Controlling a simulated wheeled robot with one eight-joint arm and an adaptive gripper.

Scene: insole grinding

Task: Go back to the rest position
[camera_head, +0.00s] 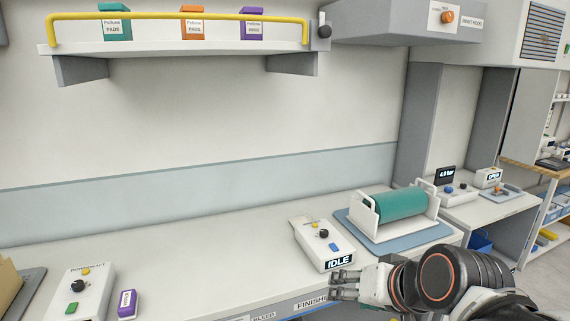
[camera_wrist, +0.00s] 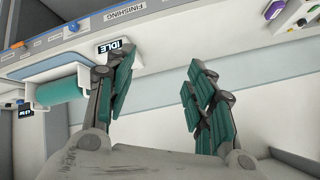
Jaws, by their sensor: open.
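My gripper (camera_head: 344,284) is at the lower middle right in the head view, over the front edge of the workbench (camera_head: 200,262). In the wrist view my gripper (camera_wrist: 160,82) has its two green-padded fingers spread well apart, with nothing between them. Beyond it in the head view is a white control box (camera_head: 322,246) with an IDLE display. Behind that box is a green roller (camera_head: 400,204) in a white holder on a blue-grey base. The roller (camera_wrist: 60,90) also shows at the left in the wrist view.
A white control box (camera_head: 78,290) and a purple block (camera_head: 127,303) are at the bench's left front. A shelf with a yellow rail (camera_head: 180,15) holds labelled boxes above. A smaller station (camera_head: 460,192) stands at the right. The middle of the bench is clear.

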